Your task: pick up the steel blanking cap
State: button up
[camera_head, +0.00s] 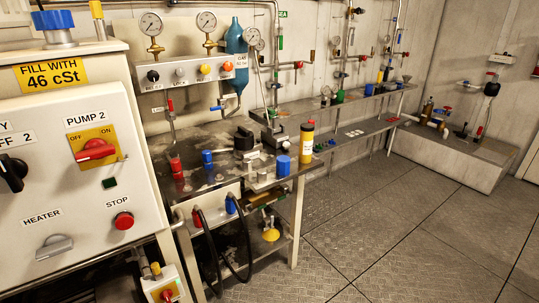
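A small grey metal piece (262,175) stands near the front right of the dark workbench (218,181), to the left of a blue cylinder (283,166). It may be the steel blanking cap, but it is too small to tell for sure. Other grey metal parts lie close behind it and could also be the cap. My gripper does not show in this view.
A white control cabinet (80,150) fills the near left. The floor (400,230) at right is clear.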

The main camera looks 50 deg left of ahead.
aim_at(247, 163)
jog(key=u, duration=0.35)
jog(key=i, duration=1.3)
jog(key=u, duration=1.55)
jog(key=i, duration=0.9)
jog(key=u, duration=1)
jog(key=i, duration=0.65)
jog(key=u, duration=0.05)
